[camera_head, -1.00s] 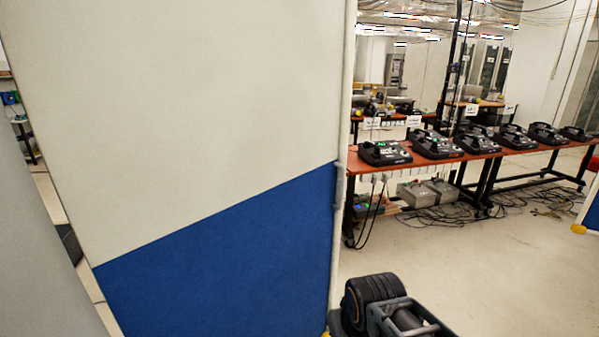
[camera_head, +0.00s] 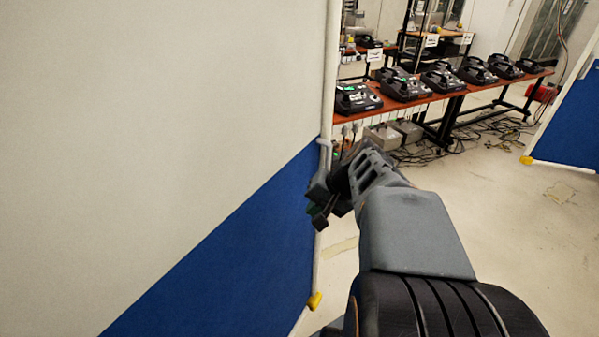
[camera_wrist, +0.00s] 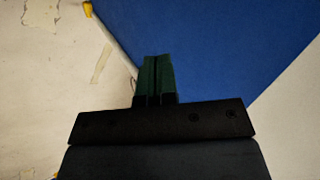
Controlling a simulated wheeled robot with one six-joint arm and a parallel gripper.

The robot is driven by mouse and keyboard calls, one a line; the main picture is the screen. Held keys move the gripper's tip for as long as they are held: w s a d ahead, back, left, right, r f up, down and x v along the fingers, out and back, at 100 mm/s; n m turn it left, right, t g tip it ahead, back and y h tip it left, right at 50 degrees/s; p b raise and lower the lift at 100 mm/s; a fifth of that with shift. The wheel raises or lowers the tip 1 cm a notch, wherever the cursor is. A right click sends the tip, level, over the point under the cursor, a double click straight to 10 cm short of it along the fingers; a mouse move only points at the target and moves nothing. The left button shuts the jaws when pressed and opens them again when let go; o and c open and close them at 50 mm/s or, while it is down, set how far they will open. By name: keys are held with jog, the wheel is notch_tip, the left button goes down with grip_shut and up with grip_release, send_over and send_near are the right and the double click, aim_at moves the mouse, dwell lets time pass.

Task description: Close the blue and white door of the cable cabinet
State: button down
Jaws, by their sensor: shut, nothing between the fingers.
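The blue and white door (camera_head: 225,255) fills the left of the head view, white above and blue below, with a white tube edge and a yellow foot at its lower corner. In the wrist view its blue face (camera_wrist: 225,50) takes up the upper right. My gripper (camera_head: 318,205) is at the door's free edge, in front of the white edge tube; whether it touches cannot be told. In the wrist view the two green fingertips (camera_wrist: 155,72) are together with nothing between them, overlapping the blue face near its edge. The cabinet's inside is not in view.
Another blue and white panel (camera_head: 575,120) stands at the far right. The pale floor (camera_head: 500,220) between is clear.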

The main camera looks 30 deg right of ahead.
jog(key=d+r+m+t+p, duration=0.2)
jog(key=d+r+m+t, duration=0.1)
jog(key=d+r, duration=0.3)
jog(key=p, duration=0.2)
send_near(293, 186)
jog(key=shift+y, duration=0.3)
jog(key=w+f, duration=0.2)
jog(key=f, duration=0.1)
jog(key=a+f, duration=0.1)
jog(key=shift+w+f, duration=0.4)
jog(key=shift+w+a, duration=0.35)
jog(key=shift+w, duration=0.3)
